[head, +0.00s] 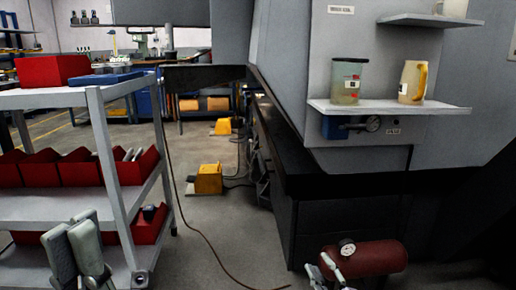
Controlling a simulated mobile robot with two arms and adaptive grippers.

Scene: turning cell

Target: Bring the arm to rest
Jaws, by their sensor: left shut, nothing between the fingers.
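My left gripper (78,250) shows at the lower left of the head view, with its two grey fingers pointing up. It is shut and empty. It is in front of the lower part of a grey shelf cart (75,208) and hides some of it. I cannot tell whether it touches the cart.
Red bins (80,180) sit on the cart's shelves, with a blue item (104,78) on top. A large grey machine fills the right, with a shelf (390,107) holding two containers. A red tank (372,258) is at its foot. A cable (205,238) crosses the floor; yellow pedals (208,179) stand beyond.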

